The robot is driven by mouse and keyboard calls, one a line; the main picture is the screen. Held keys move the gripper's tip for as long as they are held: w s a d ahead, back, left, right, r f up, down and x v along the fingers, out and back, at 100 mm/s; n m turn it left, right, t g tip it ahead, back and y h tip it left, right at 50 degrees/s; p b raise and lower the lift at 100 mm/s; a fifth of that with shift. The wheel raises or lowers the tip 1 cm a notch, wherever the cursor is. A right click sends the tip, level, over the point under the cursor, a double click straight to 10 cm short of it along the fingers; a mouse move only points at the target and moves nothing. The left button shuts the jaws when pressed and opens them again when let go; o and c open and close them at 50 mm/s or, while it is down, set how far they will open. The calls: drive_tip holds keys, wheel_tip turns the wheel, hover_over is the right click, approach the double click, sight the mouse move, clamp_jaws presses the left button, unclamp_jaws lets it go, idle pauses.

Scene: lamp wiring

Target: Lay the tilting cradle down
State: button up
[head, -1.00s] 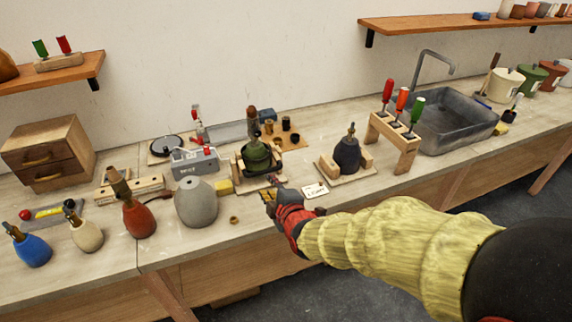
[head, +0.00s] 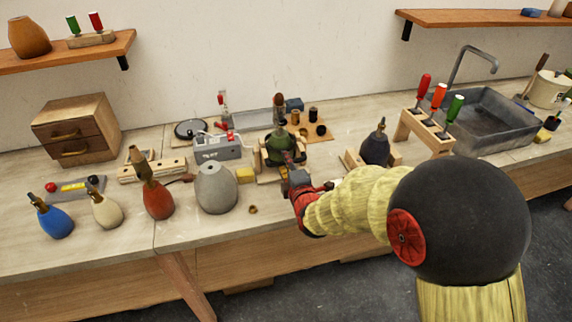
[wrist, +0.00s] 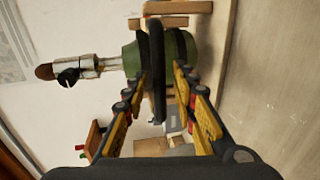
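The tilting cradle (head: 262,172) is a wooden stand on the bench that holds a green rounded lamp body (head: 277,150) with a metal neck, upright in the head view. My gripper (head: 287,163) is at the cradle's front right side and hides part of it. In the wrist view the picture is turned sideways, with the green body (wrist: 180,48) ahead and cradle wood (wrist: 178,7) at the top. A black bar or ring (wrist: 157,75) on the cradle lies between my fingertips (wrist: 162,72). The fingers are apart, with gaps visible on both sides of it; contact is unclear.
A grey lamp body (head: 215,188) and a yellow block (head: 245,175) stand left of the cradle. A grey meter box (head: 217,147) is behind left. A dark lamp body (head: 375,149) in a wooden holder and a screwdriver rack (head: 425,128) stand to the right.

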drive_tip(key=shift+c, duration=1.1)
clamp_jaws()
